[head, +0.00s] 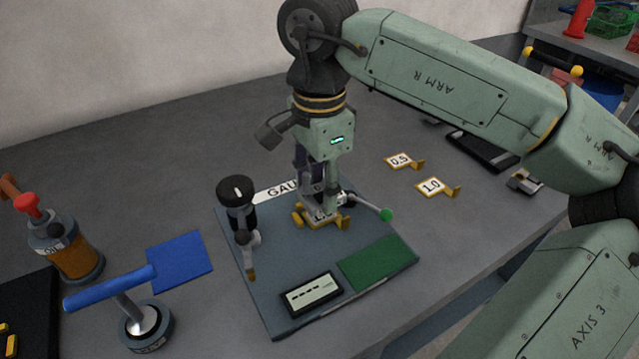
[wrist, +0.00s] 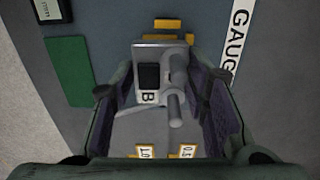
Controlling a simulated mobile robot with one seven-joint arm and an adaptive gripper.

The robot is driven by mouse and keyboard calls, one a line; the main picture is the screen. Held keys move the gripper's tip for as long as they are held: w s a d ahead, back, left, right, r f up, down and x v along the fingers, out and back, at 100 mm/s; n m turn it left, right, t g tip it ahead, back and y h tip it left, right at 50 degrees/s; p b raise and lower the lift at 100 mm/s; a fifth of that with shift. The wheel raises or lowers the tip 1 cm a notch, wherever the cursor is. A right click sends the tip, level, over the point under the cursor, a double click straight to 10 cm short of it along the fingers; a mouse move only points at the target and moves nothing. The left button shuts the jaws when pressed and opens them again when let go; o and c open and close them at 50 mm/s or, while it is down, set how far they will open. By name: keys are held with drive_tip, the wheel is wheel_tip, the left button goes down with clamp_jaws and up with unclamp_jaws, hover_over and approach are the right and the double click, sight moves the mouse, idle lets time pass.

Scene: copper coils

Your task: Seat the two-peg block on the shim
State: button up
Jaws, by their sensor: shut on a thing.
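My gripper (head: 322,196) points down over the gauge plate. In the wrist view, the grey two-peg block (wrist: 151,103) lies between my gripper's fingers (wrist: 163,100); it has a black square, a "B" label and pegs. My gripper is shut on it. In the head view the fingers largely hide the block. A yellow-edged labelled shim (head: 326,224) lies on the plate directly below the fingers, its label partly covered. Yellow pieces also show past the block in the wrist view (wrist: 167,25). I cannot tell whether block and shim touch.
Shims marked 0.5 (head: 399,161) and 1.0 (head: 432,187) lie behind right. An oil bottle (head: 66,247) stands left.

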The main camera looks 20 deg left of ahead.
drive_tip(key=shift+f+b, duration=1.5)
drive_tip(key=shift+f, duration=0.15)
idle(1.0)
drive_tip(key=o, duration=1.3)
drive_tip(key=shift+o, duration=0.3)
drive_tip(key=o, duration=0.4)
drive_tip(key=shift+o, duration=0.2)
drive_tip(key=shift+r+p, duration=2.45)
drive_tip(key=shift+r, duration=1.1)
